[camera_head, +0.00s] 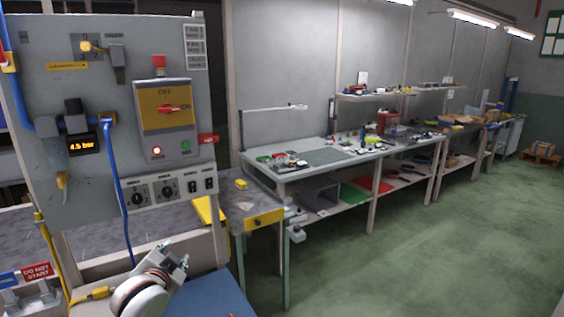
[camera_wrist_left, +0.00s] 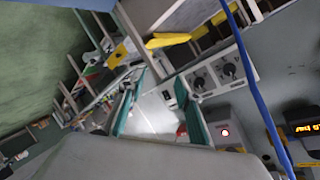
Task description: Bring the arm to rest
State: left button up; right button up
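My left arm enters low in the head view, with a white rounded wrist link and the left gripper (camera_head: 172,260) just above it. The gripper is in front of the lower edge of the grey control panel (camera_head: 110,215) and appears apart from it. In the left wrist view, the two teal fingers of the left gripper (camera_wrist_left: 160,108) stand apart with nothing held between them. The panel's knobs (camera_wrist_left: 215,75) show beyond the fingers. My right gripper is in neither view.
A red "DO NOT START" sign (camera_head: 38,271) is lower left. A long workbench (camera_head: 330,157) runs rightward; the green floor (camera_head: 450,240) is clear.

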pick_arm(q)
jog(key=s+d+f+n+g+h, duration=0.1)
jog(key=s+d+f+h, duration=0.1)
jog(key=s+f, duration=1.05)
jog(key=s+d+f+n+g+h, duration=0.1)
jog(key=s+d+f+g, duration=0.15)
jog(key=s+f, duration=1)
jog(key=s+d+f+n+h, duration=0.1)
jog(key=s+f, duration=0.7)
jog(key=s, duration=0.1)
jog(key=shift+d+f, duration=0.15)
jog(key=shift+d, duration=0.25)
